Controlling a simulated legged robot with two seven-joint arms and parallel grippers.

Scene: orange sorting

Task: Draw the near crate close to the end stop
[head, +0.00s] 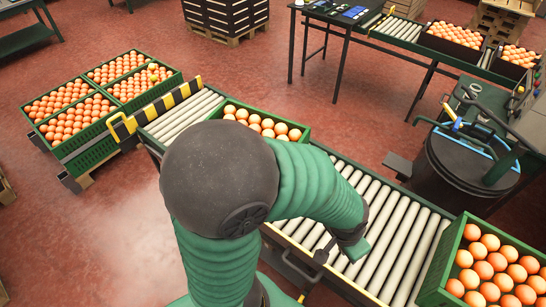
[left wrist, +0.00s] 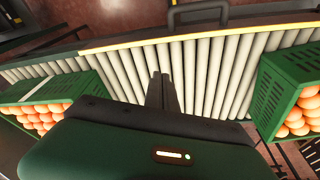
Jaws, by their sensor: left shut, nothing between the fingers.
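A green crate of oranges (head: 425,291) stands on the roller conveyor (head: 393,250) at the lower right of the head view. Another green crate of oranges (head: 299,145) sits further along the rollers, partly hidden behind my left arm. The yellow-and-black striped end stop (head: 172,104) is at the conveyor's far left end, with bare rollers between it and that crate. My left gripper (left wrist: 161,88) is shut and empty over bare rollers. In the left wrist view, one crate (left wrist: 80,88) is at the left and another (left wrist: 280,92) at the right, both apart from the fingers. My right gripper is not in view.
Filled green crates (head: 92,153) stand on a pallet at the left. A dark round bin (head: 460,160) stands behind the conveyor at the right. A second conveyor (head: 398,32) with crates is at the back. The rollers between the two crates are clear.

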